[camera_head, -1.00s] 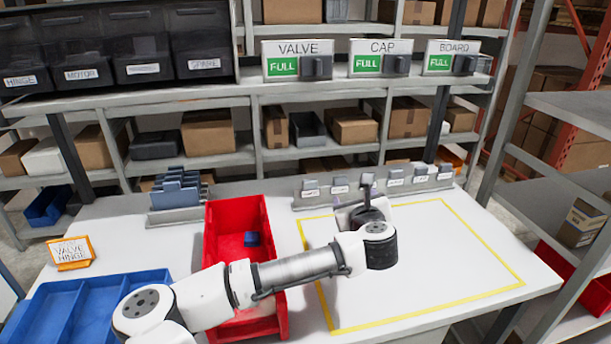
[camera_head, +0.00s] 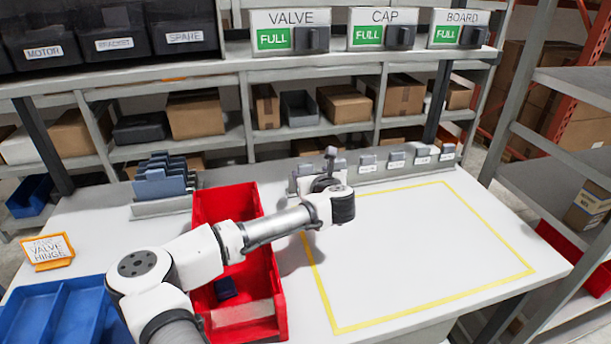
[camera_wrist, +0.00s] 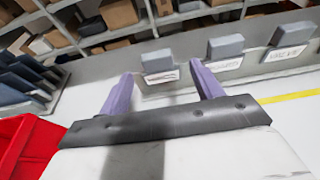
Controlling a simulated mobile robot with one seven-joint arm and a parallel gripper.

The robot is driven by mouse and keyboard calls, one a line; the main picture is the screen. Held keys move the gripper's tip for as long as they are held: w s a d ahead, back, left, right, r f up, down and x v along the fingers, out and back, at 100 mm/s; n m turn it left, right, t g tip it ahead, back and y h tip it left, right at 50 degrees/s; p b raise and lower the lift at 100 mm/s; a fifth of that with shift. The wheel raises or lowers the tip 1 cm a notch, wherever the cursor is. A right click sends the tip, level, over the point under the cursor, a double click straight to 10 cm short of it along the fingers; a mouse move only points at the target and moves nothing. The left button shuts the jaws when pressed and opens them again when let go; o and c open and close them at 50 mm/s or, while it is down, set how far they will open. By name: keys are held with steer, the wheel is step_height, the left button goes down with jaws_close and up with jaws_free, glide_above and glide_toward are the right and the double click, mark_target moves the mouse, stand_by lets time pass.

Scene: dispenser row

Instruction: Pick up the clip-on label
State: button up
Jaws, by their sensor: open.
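Several clip-on labels stand in a row on a grey rail at the back of the white table. Each is a grey clip with a small white tag; one of them (camera_head: 368,160) is clear of my arm in the head view. My gripper (camera_wrist: 161,72) is open, its two purple fingers apart. In the wrist view one clip-on label (camera_wrist: 158,62) stands between and beyond the fingertips; I cannot tell contact. Two more labels (camera_wrist: 226,50) stand to its right. In the head view my wrist hides the fingers and part of the rail's left end.
A red bin (camera_head: 266,262) lies under my forearm with a dark blue piece (camera_head: 225,288) inside. A blue tray (camera_head: 28,318) and an orange-framed sign (camera_head: 48,250) are at left. Dark blue plates stand in a rack (camera_head: 162,185). The yellow-outlined area (camera_head: 425,250) is empty.

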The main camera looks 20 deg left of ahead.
mark_target(306, 167)
steer(key=shift+r+b+x, duration=0.15)
steer(key=shift+b+x, duration=0.3)
steer(key=shift+x, duration=0.95)
steer(key=shift+r+b+x, duration=0.15)
steer(key=shift+b+x, duration=0.3)
steer(key=shift+x, duration=0.95)
steer(key=shift+a, duration=0.15)
steer(key=shift+c, duration=0.2)
steer(key=c, duration=1)
steer(key=shift+r, duration=0.1)
